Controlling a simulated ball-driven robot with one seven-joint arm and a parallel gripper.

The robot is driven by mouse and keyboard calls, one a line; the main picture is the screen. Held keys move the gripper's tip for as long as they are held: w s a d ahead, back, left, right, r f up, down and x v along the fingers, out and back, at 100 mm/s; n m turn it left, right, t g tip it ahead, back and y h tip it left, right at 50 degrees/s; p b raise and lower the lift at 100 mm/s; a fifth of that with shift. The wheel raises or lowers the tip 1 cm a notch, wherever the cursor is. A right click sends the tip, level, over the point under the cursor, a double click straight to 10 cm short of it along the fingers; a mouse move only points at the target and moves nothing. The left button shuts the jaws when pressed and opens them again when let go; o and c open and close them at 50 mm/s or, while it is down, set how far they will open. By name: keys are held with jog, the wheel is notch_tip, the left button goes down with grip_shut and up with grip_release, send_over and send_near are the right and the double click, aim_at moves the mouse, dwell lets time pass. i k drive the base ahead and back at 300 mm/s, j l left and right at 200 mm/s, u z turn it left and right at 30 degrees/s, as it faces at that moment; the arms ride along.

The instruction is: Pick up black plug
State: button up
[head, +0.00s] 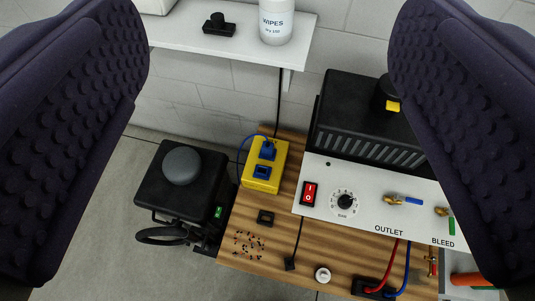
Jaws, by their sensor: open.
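The black plug (290,264) appears to be the small black piece at the end of a thin black cable. It lies on the striped wooden bench (262,284), below the pressure unit's front panel. My gripper (268,60) is open, with its two dark purple padded fingers at the left and right sides of the view. Nothing is between the fingers close up, and the plug shows in the gap, apart from both. A yellow box (258,182) with blue plugs or sockets on top stands farther back on the bench.
The white-panelled unit (318,172) with a red switch stands right of the plug. A small black square part (265,218), scattered beads (248,243) and a white round piece (323,275) lie nearby. A black stool-like device (155,190) is left. A shelf (185,30) is above.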

aim_at(289, 266)
jog(key=k+l, duration=0.15)
jog(key=k, duration=0.45)
jog(key=k+l, duration=0.15)
jog(key=k, duration=0.45)
jog(key=k+l, duration=0.2)
jog(key=k, duration=0.45)
